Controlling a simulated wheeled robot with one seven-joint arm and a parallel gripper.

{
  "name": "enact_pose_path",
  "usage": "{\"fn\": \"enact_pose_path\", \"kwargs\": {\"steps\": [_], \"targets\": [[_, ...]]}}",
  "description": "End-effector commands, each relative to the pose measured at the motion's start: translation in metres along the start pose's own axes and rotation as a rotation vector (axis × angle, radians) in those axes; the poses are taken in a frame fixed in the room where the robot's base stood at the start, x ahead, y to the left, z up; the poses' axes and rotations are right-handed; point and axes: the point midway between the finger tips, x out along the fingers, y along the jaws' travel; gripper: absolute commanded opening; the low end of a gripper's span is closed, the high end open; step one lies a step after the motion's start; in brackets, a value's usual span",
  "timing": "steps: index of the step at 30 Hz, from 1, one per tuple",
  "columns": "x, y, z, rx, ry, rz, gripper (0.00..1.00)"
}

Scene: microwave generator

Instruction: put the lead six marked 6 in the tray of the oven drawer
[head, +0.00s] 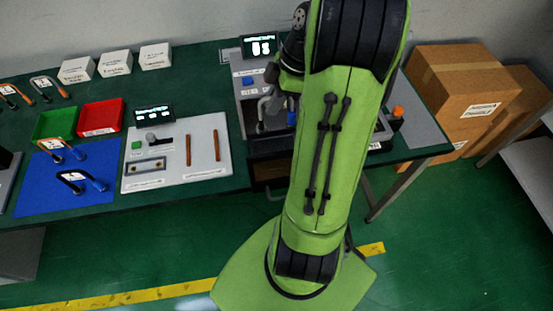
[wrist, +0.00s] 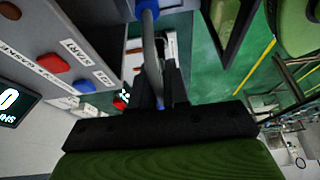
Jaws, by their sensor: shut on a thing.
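My gripper (wrist: 158,92) is shut on a grey lead (wrist: 152,60) with a blue end (wrist: 147,8) in the wrist view. No number can be read on this lead, so I cannot confirm it is lead six. In the head view my green arm hides most of the gripper, which is over the grey oven unit (head: 247,112). A dark drawer front (head: 270,170) with a handle shows at the table's front edge below the unit. The tray inside is hidden from the head view. In the wrist view a dark-edged frame (wrist: 236,35), possibly the drawer, shows at upper right.
Two leads lie on the blue mat (head: 30,195), and more lie at the back left. A green tray (head: 55,124), a red tray (head: 101,116) and a white test board (head: 205,165) stand left of the unit. Cardboard boxes (head: 450,85) stand at right.

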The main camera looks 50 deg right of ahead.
Motion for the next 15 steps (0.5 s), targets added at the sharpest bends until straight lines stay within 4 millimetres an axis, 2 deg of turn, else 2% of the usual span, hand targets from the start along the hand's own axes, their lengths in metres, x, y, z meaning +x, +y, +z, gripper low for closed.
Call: {"fn": "enact_pose_path", "kwargs": {"steps": [1, 5, 10, 15], "targets": [[0.015, 0.0, 0.006, 0.0, 0.0, 0.0, 0.0], [0.028, 0.0, 0.011, 0.001, 0.001, -0.001, 0.0], [0.063, 0.0, 0.026, 0.002, 0.002, -0.003, 0.0], [0.084, 0.0, 0.034, 0.001, 0.001, -0.001, 0.0]]}}
